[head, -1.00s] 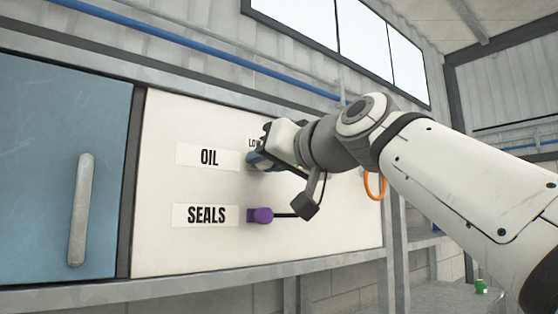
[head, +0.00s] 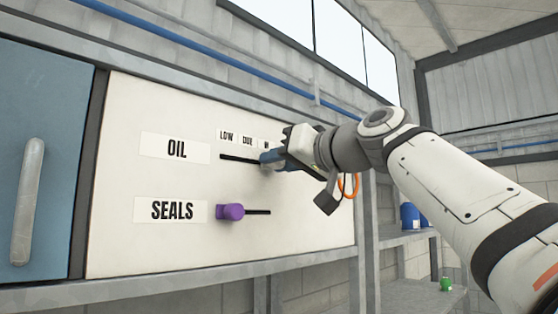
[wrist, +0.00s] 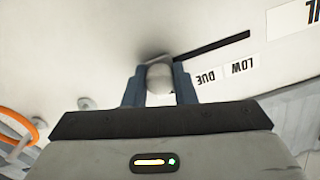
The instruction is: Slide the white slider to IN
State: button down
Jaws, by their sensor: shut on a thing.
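The white slider (wrist: 159,78) is a rounded pale knob on the OIL row of a cream panel (head: 125,245). My gripper (wrist: 158,88) is shut on it, with one blue-grey finger on each side; in the head view my gripper (head: 268,159) mostly hides the knob. The dark slot (head: 238,158) is bare from its left end, under LOW (head: 227,136) and DUE (head: 247,140), up to my gripper. The third label (head: 266,144) is partly covered by my gripper in the head view.
A purple knob (head: 231,211) sits at the left end of the lower slot, beside the SEALS label (head: 171,210). A blue door (head: 60,150) with a pale handle (head: 28,200) is at the left. A blue container (head: 409,217) stands on a shelf behind my arm.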

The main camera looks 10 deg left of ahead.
jog(key=shift+r, duration=0.1)
jog(key=c, duration=1.6)
grip_release()
jog(key=o, duration=0.3)
jog(key=shift+w+d, duration=0.15)
jog(key=shift+d, duration=0.05)
jog(key=shift+o, duration=0.6)
jog(key=shift+a, duration=0.2)
jog(key=shift+d, duration=0.25)
jog(key=b+v, duration=0.3)
jog(key=v, duration=0.4)
jog(key=shift+s+d, duration=0.2)
jog(key=shift+s, duration=0.15)
